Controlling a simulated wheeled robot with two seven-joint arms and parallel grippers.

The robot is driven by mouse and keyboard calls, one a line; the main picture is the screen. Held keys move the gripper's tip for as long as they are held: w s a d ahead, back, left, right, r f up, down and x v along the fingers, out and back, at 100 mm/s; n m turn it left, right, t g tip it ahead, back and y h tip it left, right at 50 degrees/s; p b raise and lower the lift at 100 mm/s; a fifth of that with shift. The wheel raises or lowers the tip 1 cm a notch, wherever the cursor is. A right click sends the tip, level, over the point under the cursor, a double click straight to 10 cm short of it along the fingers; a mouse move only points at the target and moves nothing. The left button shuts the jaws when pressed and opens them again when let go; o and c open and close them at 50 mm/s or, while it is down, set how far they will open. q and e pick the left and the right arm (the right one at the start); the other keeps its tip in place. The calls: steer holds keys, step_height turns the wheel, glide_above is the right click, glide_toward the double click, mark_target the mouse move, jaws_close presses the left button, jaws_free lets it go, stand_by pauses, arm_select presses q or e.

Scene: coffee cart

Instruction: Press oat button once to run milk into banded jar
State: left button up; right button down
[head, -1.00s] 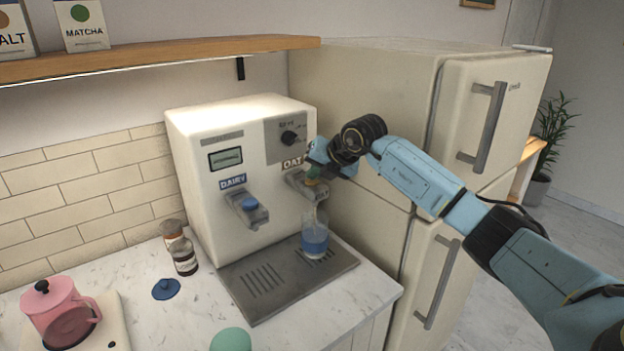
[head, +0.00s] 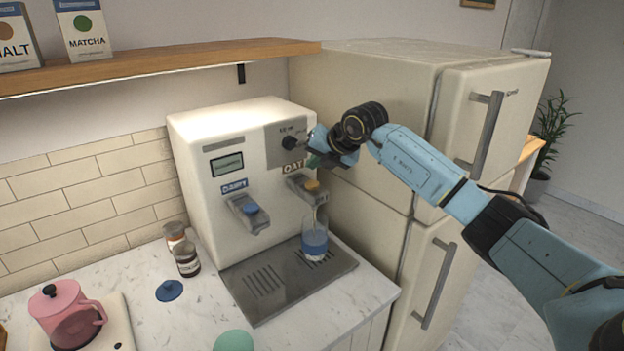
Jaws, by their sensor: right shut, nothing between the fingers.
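The white milk machine (head: 205,165) stands on the counter with a DAIRY spout on the left and an OAT spout (head: 305,190) on the right. The oat button (head: 312,186) is yellow-orange and uncovered on top of its spout. My right gripper (head: 316,160) is shut and empty, just above the oat button and apart from it, partly covering the OAT label. The clear banded jar (head: 314,244), with a blue band, stands upright on the drip tray (head: 290,287) under the oat spout. A thin pale stream seems to run from the spout into it. My left gripper is out of view.
The dairy button (head: 250,209) is blue. A pink pitcher (head: 66,312) and a green rounded thing (head: 234,341) are nearer. A cream fridge (head: 370,75) stands close on the right.

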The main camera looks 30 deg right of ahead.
steer(key=shift+r+p, duration=0.7)
steer(key=shift+r, duration=0.7)
steer(key=shift+f, duration=0.1)
